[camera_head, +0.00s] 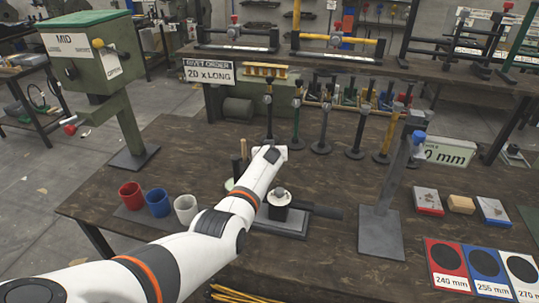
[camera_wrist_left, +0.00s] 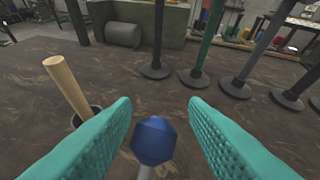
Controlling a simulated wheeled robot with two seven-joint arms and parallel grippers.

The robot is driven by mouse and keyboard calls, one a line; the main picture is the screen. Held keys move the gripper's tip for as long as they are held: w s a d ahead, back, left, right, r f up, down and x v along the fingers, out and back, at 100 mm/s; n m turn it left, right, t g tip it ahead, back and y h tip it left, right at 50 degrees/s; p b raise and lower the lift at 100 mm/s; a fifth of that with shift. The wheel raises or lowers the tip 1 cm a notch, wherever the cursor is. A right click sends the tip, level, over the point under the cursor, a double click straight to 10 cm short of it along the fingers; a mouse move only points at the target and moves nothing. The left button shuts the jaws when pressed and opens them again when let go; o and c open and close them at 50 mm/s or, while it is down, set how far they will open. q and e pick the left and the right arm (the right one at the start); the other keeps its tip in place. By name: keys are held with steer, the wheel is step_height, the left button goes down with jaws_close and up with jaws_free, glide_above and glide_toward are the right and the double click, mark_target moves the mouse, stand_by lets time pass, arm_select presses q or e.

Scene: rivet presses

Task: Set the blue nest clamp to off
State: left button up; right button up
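In the left wrist view a blue faceted knob (camera_wrist_left: 154,140) on a pale stem stands between the teal fingers of my left gripper (camera_wrist_left: 160,130). The fingers are spread apart, with visible gaps on both sides of the knob. In the head view my left arm reaches over the table and hides its fingers and this knob. A black and silver fixture (camera_head: 281,204) on a grey plate stands just right of my wrist there. Whether the knob belongs to it I cannot tell. My right gripper is not in view.
A wooden handle (camera_wrist_left: 68,88) rises from a dark cup left of the fingers. Several posts on round bases (camera_wrist_left: 157,70) stand beyond. Red (camera_head: 131,195), blue (camera_head: 158,202) and white cups (camera_head: 186,208) stand left of my arm. A grey post with a blue knob (camera_head: 418,138) stands to the right.

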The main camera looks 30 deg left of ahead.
arm_select(q)
steer(key=shift+o, duration=0.8)
steer(key=shift+d+f, duration=0.1)
steer(key=shift+f, duration=0.25)
steer(key=p+v, duration=0.3)
steer(key=v, duration=0.9)
steer(key=shift+w+d, duration=0.1)
